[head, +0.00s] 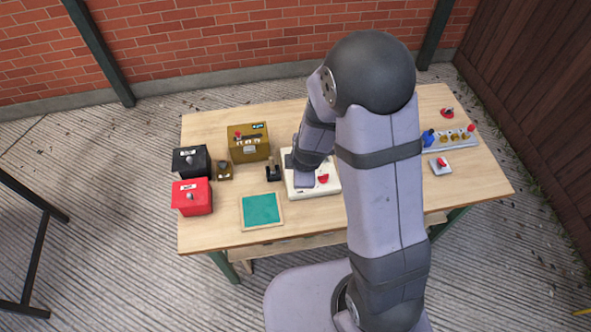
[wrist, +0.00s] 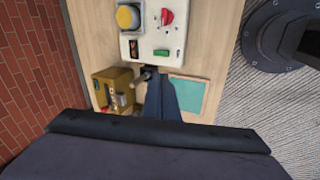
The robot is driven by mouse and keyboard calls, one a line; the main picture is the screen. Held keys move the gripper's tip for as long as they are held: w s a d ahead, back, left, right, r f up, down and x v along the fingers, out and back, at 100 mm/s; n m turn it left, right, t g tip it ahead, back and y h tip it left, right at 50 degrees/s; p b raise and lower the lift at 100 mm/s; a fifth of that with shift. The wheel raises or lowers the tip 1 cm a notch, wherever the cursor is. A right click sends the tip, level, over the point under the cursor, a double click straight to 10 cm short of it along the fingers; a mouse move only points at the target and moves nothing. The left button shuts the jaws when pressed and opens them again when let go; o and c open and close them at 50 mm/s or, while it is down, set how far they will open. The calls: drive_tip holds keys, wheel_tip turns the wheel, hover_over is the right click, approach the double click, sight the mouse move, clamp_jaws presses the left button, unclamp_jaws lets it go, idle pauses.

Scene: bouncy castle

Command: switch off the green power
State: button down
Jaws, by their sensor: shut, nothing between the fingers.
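A white control panel (head: 332,187) lies on the wooden table, and it also shows in the wrist view (wrist: 144,47). In the wrist view it carries a green switch (wrist: 161,53), a red rotary knob (wrist: 168,17), a yellow button (wrist: 127,16) and a small dark window (wrist: 133,49). The red knob also shows in the head view (head: 323,178); the green switch is hidden there behind my arm. My gripper (wrist: 159,76) is shut and empty, with its tips just off the panel edge nearest the green switch in the wrist view. I cannot tell its height above the panel.
A black lever (head: 272,170) stands left of the panel. Further left are a small dark unit (head: 224,170), a brown box (head: 249,143), a black box (head: 190,161) and a red box (head: 192,198). A green mat (head: 261,209) lies in front. Other switches (head: 440,165) sit at right.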

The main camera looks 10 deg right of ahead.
drive_tip(key=shift+w+d+r+n, duration=0.25)
drive_tip(key=shift+w+n, duration=0.25)
drive_tip(key=shift+n, duration=0.2)
drive_tip(key=b+x, duration=0.2)
drive_tip(key=x, duration=1)
drive_tip(key=shift+w+r, duration=0.1)
drive_tip(key=shift+x, duration=1.05)
drive_tip(key=shift+w, duration=0.25)
drive_tip(key=shift+w+f, duration=0.1)
drive_tip(key=shift+f, duration=0.1)
